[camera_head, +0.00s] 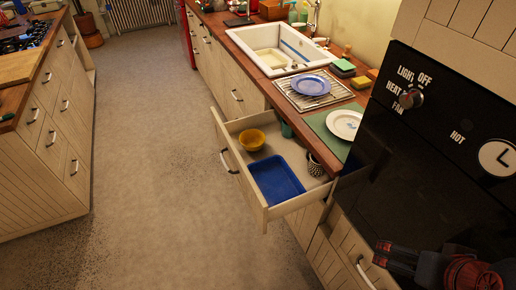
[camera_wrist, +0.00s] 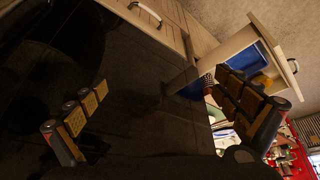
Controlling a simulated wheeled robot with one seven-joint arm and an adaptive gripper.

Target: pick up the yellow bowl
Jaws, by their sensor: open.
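The yellow bowl (camera_head: 252,140) sits upright in the open drawer (camera_head: 289,208), at its back left beside a blue tray (camera_head: 275,180). In the wrist view a small yellow patch of the bowl (camera_wrist: 262,80) shows next to the blue tray, partly hidden by a finger. My gripper (camera_wrist: 165,115) is open and empty, its two fingers wide apart in front of dark oven and cabinet fronts. It is well apart from the bowl. In the head view part of my arm shows at the bottom right, and the fingertips are not clear there.
A patterned cup (camera_head: 314,163) stands in the drawer's right side. The counter above holds a white plate (camera_head: 344,124), a blue plate (camera_head: 310,85) on a rack and a sink (camera_head: 282,50). The black oven (camera_head: 440,150) is at right. The floor (camera_head: 165,150) left of the drawer is clear.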

